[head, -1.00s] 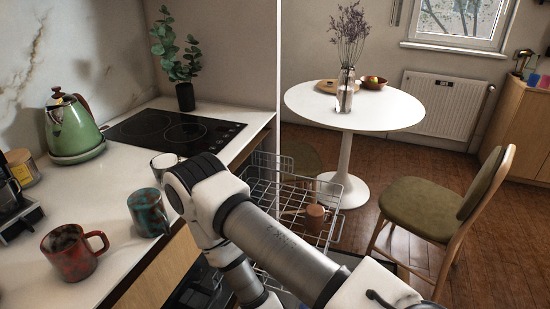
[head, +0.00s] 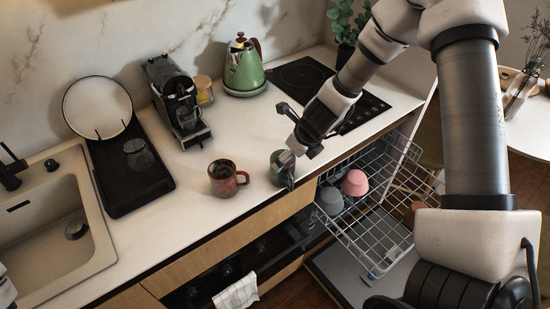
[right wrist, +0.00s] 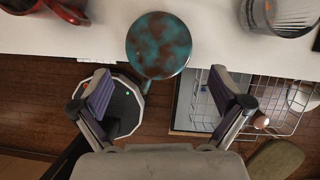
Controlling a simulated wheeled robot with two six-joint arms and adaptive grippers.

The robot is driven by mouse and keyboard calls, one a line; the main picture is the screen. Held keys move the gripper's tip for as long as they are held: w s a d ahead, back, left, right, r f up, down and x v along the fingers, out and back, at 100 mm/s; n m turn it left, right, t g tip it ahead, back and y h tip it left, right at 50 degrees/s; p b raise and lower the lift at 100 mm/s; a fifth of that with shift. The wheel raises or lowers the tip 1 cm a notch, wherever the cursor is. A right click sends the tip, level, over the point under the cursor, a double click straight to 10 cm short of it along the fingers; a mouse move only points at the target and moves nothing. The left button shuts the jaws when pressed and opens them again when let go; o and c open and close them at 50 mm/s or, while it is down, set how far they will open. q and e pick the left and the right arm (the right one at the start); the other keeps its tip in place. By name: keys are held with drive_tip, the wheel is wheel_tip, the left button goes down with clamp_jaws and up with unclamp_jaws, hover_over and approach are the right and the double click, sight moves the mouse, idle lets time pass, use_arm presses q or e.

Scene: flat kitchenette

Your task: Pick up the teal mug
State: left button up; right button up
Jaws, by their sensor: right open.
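The teal mug (head: 281,172), mottled teal and brown, stands on the white counter near its front edge. My right gripper (head: 287,134) is open and empty close above it, partly covering it in the head view. In the right wrist view the teal mug (right wrist: 158,45) shows as a round mottled face, its handle pointing toward the gripper. It lies ahead of and between the spread fingers of my right gripper (right wrist: 161,90), with no visible contact.
A red mug (head: 226,178) stands left of the teal mug. Behind are a coffee machine (head: 178,102), a green kettle (head: 243,68) and a cooktop (head: 307,79). An open dishwasher rack (head: 372,215) with bowls lies right, below the counter.

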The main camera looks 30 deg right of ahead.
sight(285, 173)
drive_tip(key=b+x, duration=0.3)
drive_tip(key=x, duration=0.4)
drive_tip(key=shift+s+b, duration=0.1)
drive_tip(key=shift+b, duration=0.25)
drive_tip(key=shift+r, duration=0.1)
drive_tip(key=c, duration=1.6)
drive_tip(key=shift+r, duration=0.15)
